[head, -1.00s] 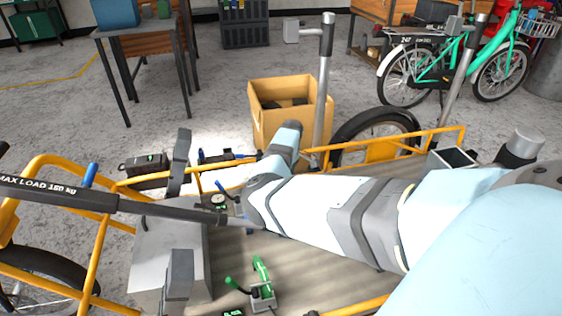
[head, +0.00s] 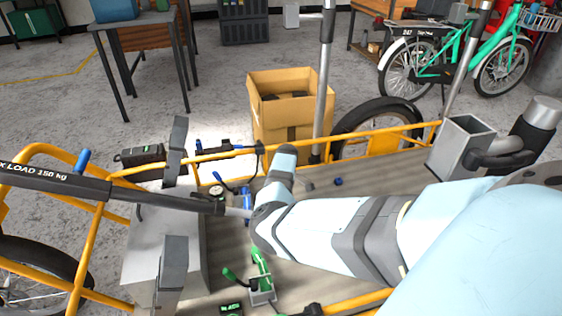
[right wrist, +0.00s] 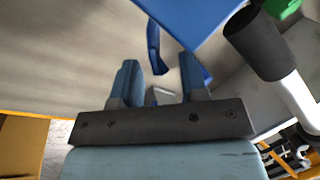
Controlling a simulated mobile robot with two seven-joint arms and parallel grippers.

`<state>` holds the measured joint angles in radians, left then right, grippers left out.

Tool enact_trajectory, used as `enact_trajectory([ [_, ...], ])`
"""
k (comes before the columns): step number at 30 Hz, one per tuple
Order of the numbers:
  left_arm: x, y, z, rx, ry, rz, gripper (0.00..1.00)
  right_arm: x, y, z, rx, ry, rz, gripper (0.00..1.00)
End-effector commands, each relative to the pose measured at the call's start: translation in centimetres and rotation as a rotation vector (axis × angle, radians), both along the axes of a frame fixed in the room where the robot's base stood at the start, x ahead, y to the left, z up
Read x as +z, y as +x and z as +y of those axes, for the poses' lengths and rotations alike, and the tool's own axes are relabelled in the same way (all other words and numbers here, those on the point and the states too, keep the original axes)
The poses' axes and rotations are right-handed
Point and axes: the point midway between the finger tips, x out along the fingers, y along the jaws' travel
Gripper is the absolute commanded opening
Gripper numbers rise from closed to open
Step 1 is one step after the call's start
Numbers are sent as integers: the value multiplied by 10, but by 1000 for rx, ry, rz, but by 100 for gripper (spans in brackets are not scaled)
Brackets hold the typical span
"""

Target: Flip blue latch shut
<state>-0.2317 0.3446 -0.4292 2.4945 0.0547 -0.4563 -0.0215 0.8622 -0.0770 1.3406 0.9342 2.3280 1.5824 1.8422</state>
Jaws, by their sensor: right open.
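In the head view, a blue latch (head: 246,203) sits on the cargo deck beside a round gauge. Its upright blue handle is partly covered by my right arm, and a thin blue lever (head: 219,178) slants off to the left. My right gripper (right wrist: 162,76) is open in the right wrist view, its two fingers apart. A curved blue piece (right wrist: 154,47) and a large blue surface (right wrist: 205,18) are just beyond the fingers, with no clear grip on either. In the head view my right gripper is hidden behind its own arm. My left gripper is not visible.
A green latch (head: 261,270) stands on the deck near my right arm. A dark bar marked with a load limit (head: 85,190) crosses from the left above a grey box (head: 160,230). Yellow rails (head: 210,156) border the deck; a cardboard box (head: 290,110) and metal post stand beyond.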

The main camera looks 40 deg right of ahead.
Motion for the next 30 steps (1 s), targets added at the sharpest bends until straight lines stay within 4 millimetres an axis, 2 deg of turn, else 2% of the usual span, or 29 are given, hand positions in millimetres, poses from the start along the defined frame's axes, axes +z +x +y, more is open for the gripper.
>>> enact_trajectory([
  [1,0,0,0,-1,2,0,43,0,0,0,0,0,0,40],
  [6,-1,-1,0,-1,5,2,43,0,0,0,0,0,0,1],
  [30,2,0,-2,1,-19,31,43,3,0,3,39,-9,-20,0],
])
